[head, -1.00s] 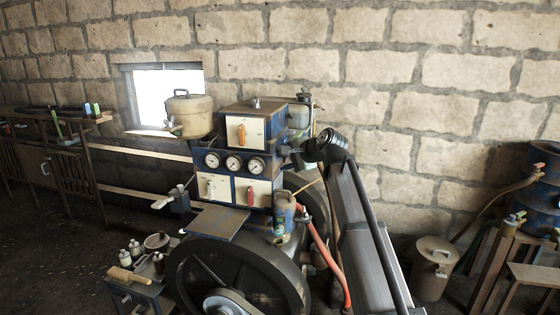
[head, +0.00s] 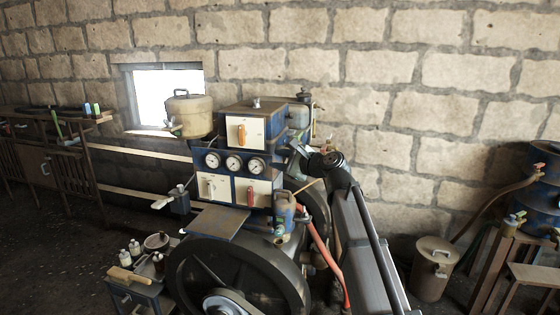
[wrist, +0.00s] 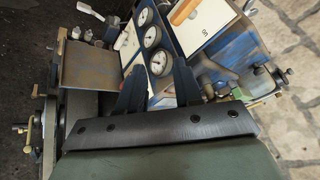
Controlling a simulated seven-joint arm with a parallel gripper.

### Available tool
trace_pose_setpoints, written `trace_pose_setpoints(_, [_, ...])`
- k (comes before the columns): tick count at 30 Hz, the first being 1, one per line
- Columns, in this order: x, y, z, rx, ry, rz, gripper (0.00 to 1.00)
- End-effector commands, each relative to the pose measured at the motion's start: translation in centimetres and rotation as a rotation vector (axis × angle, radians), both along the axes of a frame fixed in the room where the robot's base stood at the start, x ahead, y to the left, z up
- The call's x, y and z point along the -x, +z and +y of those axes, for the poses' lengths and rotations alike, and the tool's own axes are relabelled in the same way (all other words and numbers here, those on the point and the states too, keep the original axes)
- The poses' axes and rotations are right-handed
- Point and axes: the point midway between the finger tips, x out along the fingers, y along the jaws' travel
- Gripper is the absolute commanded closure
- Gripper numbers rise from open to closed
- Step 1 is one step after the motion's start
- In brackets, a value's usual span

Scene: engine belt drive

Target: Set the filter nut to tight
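My gripper (wrist: 157,82) shows in the wrist view as two dark fingers standing apart with nothing clear between them. In the head view the gripper (head: 297,152) is at the right side of the blue engine block (head: 236,166), partly hidden by its own wrist. I cannot pick out the filter nut with certainty. A grey cylindrical filter-like unit (head: 299,116) with a small dark top fitting (head: 304,96) stands behind the block's right side, above the gripper. A blue canister (head: 284,208) with a top fitting sits below the gripper. I see no contact with either.
Three round gauges (head: 234,163) and panels with a red lever (head: 250,195) and an orange lever (head: 241,134) face front. A red hose (head: 322,255) runs down beside my arm. A large flywheel (head: 230,262) stands below. A tan pot (head: 188,114) is at left.

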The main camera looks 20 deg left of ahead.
Motion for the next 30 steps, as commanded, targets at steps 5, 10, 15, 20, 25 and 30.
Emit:
trace_pose_setpoints(5, [-0.4, 0.0, -0.7, 0.001, -0.008, -0.001, 0.52])
trace_pose_setpoints(10, [-2.6, -4.3, -3.7, 0.018, -0.051, 0.045, 0.49])
trace_pose_setpoints(15, [-3.1, -11.9, -7.7, 0.041, -0.097, 0.128, 0.49])
trace_pose_setpoints(20, [-1.6, -18.3, -10.9, 0.009, -0.126, 0.219, 0.49])
trace_pose_setpoints(25, [0.8, -23.2, -13.7, -0.087, -0.170, 0.318, 0.49])
trace_pose_setpoints(30, [3.8, -25.8, -15.7, -0.248, -0.229, 0.422, 0.49])
